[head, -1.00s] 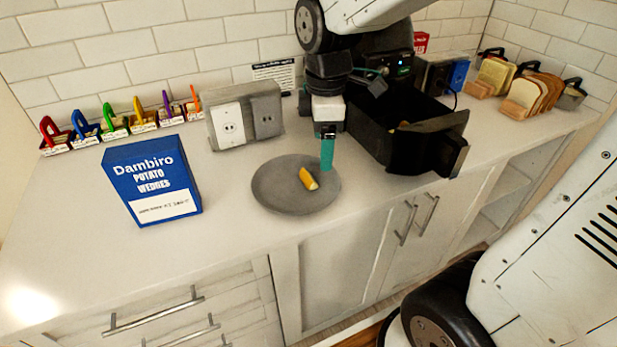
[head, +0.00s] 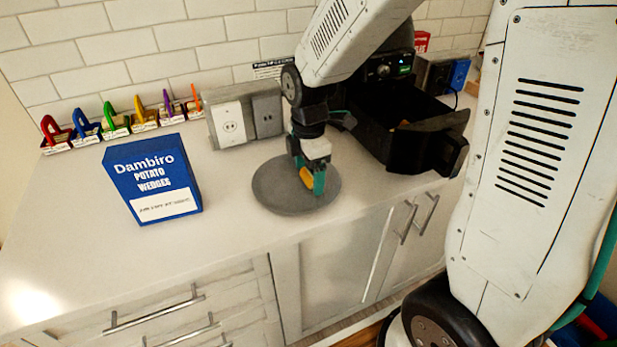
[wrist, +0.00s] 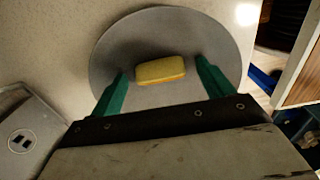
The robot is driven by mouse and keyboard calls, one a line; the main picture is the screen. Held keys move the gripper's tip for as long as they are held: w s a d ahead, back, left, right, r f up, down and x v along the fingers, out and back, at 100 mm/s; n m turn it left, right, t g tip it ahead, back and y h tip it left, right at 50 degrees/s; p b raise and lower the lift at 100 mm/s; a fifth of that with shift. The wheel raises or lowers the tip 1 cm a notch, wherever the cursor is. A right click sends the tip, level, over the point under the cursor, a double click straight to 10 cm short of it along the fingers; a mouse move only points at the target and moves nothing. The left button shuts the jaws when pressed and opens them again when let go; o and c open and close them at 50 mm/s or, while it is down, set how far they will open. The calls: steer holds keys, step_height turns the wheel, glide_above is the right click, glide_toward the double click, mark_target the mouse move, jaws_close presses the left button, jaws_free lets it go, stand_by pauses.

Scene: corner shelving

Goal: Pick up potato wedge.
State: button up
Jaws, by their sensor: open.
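The yellow potato wedge (head: 306,178) lies on a round grey plate (head: 272,192) on the counter. My gripper (head: 310,182) is right above the plate with its green fingers pointing down. In the wrist view the wedge (wrist: 160,70) lies on the plate (wrist: 200,32), in front of and between the two green fingertips of my gripper (wrist: 162,78). The fingers are spread wide, with a gap on both sides of the wedge. In the head view my gripper partly hides the wedge.
A blue potato wedges box (head: 152,180) stands left of the plate. A grey outlet block (head: 245,117) is behind it. An open black air fryer drawer (head: 425,140) is to the right. Several coloured clips (head: 115,122) line the wall. The front left counter is clear.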

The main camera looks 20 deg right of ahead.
steer(key=c, duration=1.1)
steer(key=shift+o, duration=0.2)
steer(key=shift+r, duration=0.2)
